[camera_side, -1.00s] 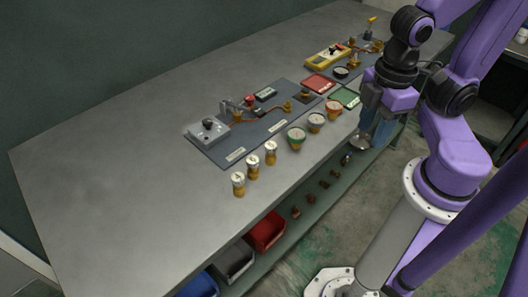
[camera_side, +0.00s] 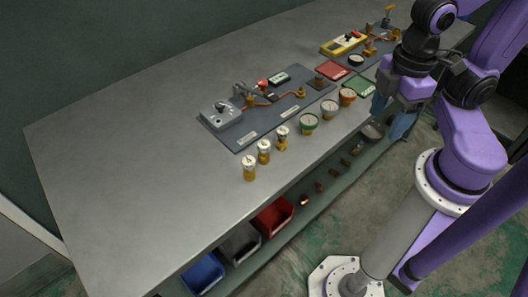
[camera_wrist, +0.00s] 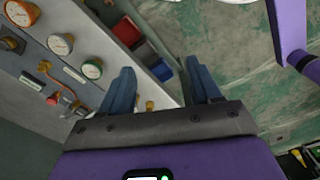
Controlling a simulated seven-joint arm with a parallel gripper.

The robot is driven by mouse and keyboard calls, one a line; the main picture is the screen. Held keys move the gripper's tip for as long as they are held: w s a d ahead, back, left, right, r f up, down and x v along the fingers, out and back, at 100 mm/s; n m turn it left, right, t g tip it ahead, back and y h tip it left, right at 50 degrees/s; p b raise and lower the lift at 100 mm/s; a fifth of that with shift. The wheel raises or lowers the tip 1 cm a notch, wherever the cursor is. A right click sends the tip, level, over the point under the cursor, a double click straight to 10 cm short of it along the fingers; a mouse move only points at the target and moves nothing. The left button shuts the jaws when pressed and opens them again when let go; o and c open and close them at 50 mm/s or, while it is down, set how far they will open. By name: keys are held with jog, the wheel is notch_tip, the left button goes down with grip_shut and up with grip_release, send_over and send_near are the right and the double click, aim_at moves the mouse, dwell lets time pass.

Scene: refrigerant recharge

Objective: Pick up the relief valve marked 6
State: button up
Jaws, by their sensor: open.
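Three brass fittings with white round tops stand upright in a row on the bench: a front one (camera_side: 249,169), a middle one (camera_side: 264,152) and a back one (camera_side: 282,138). Several small brass and dark parts (camera_side: 332,173) lie in a row on the lower shelf. I cannot read a 6 on any part, so I cannot tell which is the relief valve marked 6. My gripper (camera_side: 391,116) is open and empty at the bench's front edge, right of the gauges. In the wrist view its fingers (camera_wrist: 160,72) are spread, with a brass part (camera_wrist: 150,105) visible between them.
A green-rimmed gauge (camera_side: 308,123), a grey-rimmed gauge (camera_side: 330,109) and an orange-rimmed gauge (camera_side: 347,96) stand on the bench. Behind them is a dark panel (camera_side: 240,141) with fittings. Red (camera_side: 273,217), grey (camera_side: 240,243) and blue (camera_side: 203,272) bins sit below. The bench's left is clear.

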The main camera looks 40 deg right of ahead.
jog(key=m, duration=2.9)
send_over(264, 144)
jog(key=f, duration=0.1)
notch_tip(264, 144, down, 12)
jog(key=shift+w+d, duration=0.1)
jog(key=shift+w, duration=0.05)
jog(key=shift+f, duration=2.65)
jog(key=c, duration=1.1)
